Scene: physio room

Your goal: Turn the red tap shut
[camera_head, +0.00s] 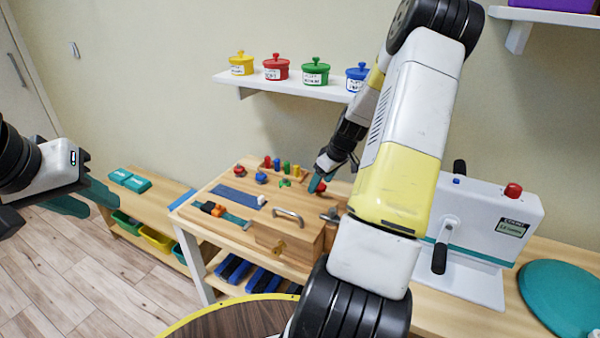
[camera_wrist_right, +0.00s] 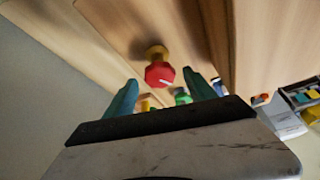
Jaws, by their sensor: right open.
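The red tap (camera_wrist_right: 160,75), a faceted red knob with a white line on its face and a yellow-brass stem, shows in the right wrist view on a wooden panel. In the head view it is a small red patch (camera_head: 321,187) beside my right gripper (camera_head: 318,181), partly hidden by it. In the wrist view my right gripper's (camera_wrist_right: 162,92) teal fingers are open, with the tap ahead of and between their tips; no contact is visible. My left gripper (camera_head: 100,203) is at the far left, teal fingers apart and empty, away from the bench.
The wooden activity board (camera_head: 225,210) carries pegs, other knobs and a metal handle (camera_head: 288,216). A white crank machine (camera_head: 485,235) and a teal disc (camera_head: 562,298) stand right. A shelf (camera_head: 290,87) with lidded pots hangs above. Free floor lies at left.

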